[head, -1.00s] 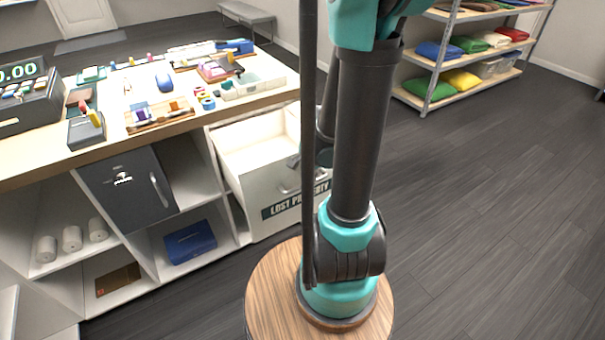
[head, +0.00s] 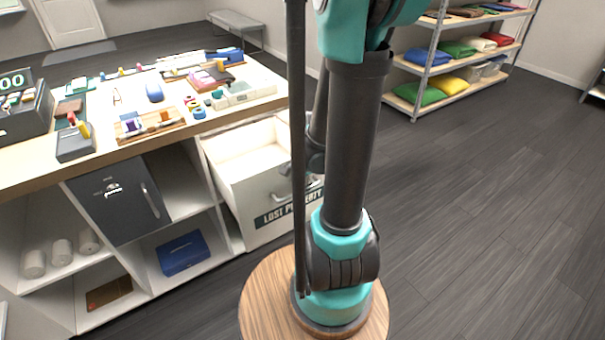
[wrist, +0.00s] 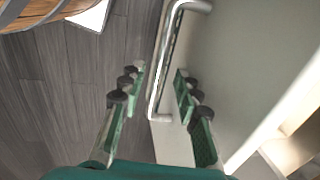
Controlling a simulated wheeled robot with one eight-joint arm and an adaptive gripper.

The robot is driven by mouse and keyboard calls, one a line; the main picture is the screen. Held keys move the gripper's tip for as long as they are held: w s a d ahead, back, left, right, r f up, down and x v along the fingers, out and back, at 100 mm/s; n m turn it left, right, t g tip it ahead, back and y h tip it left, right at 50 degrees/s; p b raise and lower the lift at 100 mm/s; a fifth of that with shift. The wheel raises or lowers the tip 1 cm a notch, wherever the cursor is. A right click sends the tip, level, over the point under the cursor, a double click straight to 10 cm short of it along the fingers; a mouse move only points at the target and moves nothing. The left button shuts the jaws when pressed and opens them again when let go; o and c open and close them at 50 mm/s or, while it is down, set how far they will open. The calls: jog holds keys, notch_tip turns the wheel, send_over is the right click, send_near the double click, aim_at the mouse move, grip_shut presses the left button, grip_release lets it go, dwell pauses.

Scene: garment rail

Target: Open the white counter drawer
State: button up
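The white counter drawer (head: 283,192), marked LOST PROPERTY, stands pulled out from the counter in the head view, and its empty-looking inside shows. My arm hides its right part. Its metal bar handle (head: 284,197) is on the front. In the wrist view the drawer front (wrist: 235,60) fills the right, and the handle (wrist: 157,85) runs between the fingertips of my gripper (wrist: 160,75). The fingers are apart, with gaps on both sides of the bar. In the head view my gripper is mostly hidden behind my arm.
The counter top (head: 235,107) carries several small goods. A dark grey locker door (head: 118,200) with its own handle is left of the drawer. A blue box (head: 183,252) lies on a lower shelf. A shelf rack (head: 415,108) stands at the back. The floor at right is clear.

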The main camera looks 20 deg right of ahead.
notch_tip(320, 180, up, 11)
jog(key=s, duration=0.2)
jog(key=shift+d+r, duration=0.15)
jog(key=shift+d, duration=0.1)
dwell(0.4)
jog(key=shift+s, duration=0.1)
jog(key=s+a+f+n+t, duration=0.1)
jog(key=s+a+f+n, duration=0.1)
jog(key=n, duration=0.5)
jog(key=s+a+f+n+t, duration=0.1)
jog(key=a+f+n, duration=0.2)
jog(key=f+n, duration=0.2)
jog(key=shift+s+a+f+n, duration=0.15)
jog(key=shift+s+f+n, duration=0.2)
jog(key=shift+n, duration=1.35)
